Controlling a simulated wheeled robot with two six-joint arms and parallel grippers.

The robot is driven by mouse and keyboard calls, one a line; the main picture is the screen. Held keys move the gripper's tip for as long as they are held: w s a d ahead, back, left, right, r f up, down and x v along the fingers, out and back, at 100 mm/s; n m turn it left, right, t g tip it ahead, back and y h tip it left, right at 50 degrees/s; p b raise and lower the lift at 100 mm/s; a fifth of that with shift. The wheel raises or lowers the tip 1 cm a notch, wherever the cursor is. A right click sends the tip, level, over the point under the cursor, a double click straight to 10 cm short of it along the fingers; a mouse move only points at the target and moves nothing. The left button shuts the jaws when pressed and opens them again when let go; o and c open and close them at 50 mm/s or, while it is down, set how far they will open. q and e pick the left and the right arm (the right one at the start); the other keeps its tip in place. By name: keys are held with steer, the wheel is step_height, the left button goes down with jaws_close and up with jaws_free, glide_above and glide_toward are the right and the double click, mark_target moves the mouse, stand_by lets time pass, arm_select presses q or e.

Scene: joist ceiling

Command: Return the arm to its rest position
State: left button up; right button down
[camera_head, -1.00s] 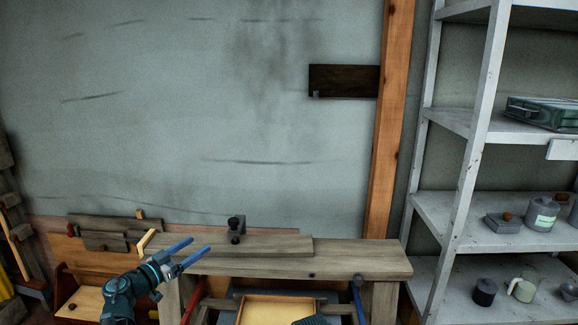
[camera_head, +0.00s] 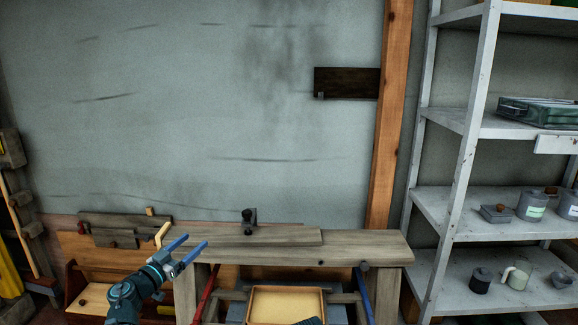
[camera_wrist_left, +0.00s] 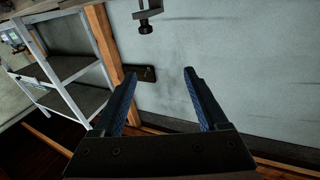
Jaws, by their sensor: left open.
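My left gripper (camera_head: 186,247) is at the lower left of the head view, in front of the left end of the wooden bench. Its two blue fingers are apart, with nothing between them. In the left wrist view the same gripper (camera_wrist_left: 158,92) shows both blue fingers spread wide and empty, with the wall behind them. My left arm comes up from the bottom edge of the head view. My right gripper cannot be made out.
The wooden bench (camera_head: 370,249) has a dark clamp (camera_head: 249,217) at its back edge. A shallow tray (camera_head: 322,291) sits low in front. A metal shelf unit (camera_head: 462,150) with tins stands at right. A wooden post (camera_head: 391,120) runs up the wall.

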arm_select(q)
steer(key=s+d+f+n+g+y, duration=0.4)
steer(key=d+f+y, duration=0.15)
steer(key=f, duration=0.25)
steer(key=s+d+f+n+g+y, duration=0.3)
steer(key=s+d+f+g+y, duration=0.1)
steer(key=f+y, duration=0.35)
steer(key=s+d+f+m+g+h, duration=0.1)
steer(key=s+d+f+g, duration=0.25)
steer(key=s, duration=0.25)
steer(key=s+d+f+m+g+h, duration=0.2)
steer(key=s+d+f, duration=0.1)
steer(key=s+d, duration=0.15)
steer(key=s+d+f+m+g, duration=0.1)
steer(key=s+d+g, duration=0.1)
steer(key=s, duration=0.3)
steer(key=s+d+m+g, duration=0.1)
steer(key=s+d, duration=0.2)
steer(key=s, duration=0.1)
step_height(320, 180, up, 14)
steer(key=p, duration=1.4)
steer(key=shift+s+a+h+p, duration=0.2)
steer(key=shift+s+h+p, duration=0.1)
steer(key=shift+s, duration=0.15)
steer(key=shift+g, duration=0.25)
